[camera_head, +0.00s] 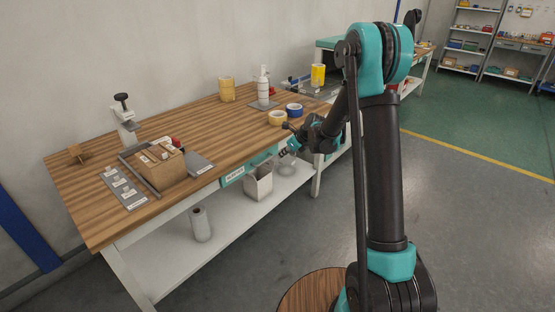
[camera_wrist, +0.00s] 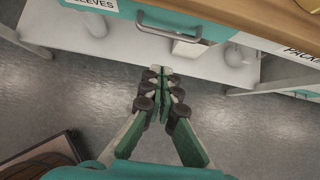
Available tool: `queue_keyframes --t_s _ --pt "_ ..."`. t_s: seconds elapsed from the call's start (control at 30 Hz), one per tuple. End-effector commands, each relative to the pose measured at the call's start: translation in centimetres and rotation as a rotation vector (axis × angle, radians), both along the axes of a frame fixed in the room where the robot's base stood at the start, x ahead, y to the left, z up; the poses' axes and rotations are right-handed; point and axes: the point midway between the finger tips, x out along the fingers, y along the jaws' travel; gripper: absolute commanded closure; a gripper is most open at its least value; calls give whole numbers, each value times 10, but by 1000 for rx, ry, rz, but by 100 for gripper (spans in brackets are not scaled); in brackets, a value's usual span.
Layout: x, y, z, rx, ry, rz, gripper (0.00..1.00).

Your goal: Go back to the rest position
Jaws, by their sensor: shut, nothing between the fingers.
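My gripper (camera_wrist: 161,72) is shut and empty. In the head view my gripper (camera_head: 284,153) hangs beside the front edge of the wooden workbench (camera_head: 190,117), slightly below the top. It appears apart from the bench. A yellow tape roll (camera_head: 277,118) and a blue tape roll (camera_head: 294,110) lie on the bench top just behind my wrist.
A white bottle (camera_head: 263,85) and stacked tan rolls (camera_head: 226,89) stand at the back. A white bin (camera_head: 258,182) is on the lower shelf. The floor to the right (camera_head: 470,220) is clear.

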Motion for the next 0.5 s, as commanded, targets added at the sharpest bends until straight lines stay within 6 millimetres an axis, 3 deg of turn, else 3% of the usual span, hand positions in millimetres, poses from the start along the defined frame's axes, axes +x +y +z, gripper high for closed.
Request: queue_keyframes --t_s 0.27,0.37,0.5 --pt "-11 -12 16 -18 -13 20 100" --pt "-26 -24 25 -77 -60 90 100" --pt "-65 -52 41 -229 -170 277 100"
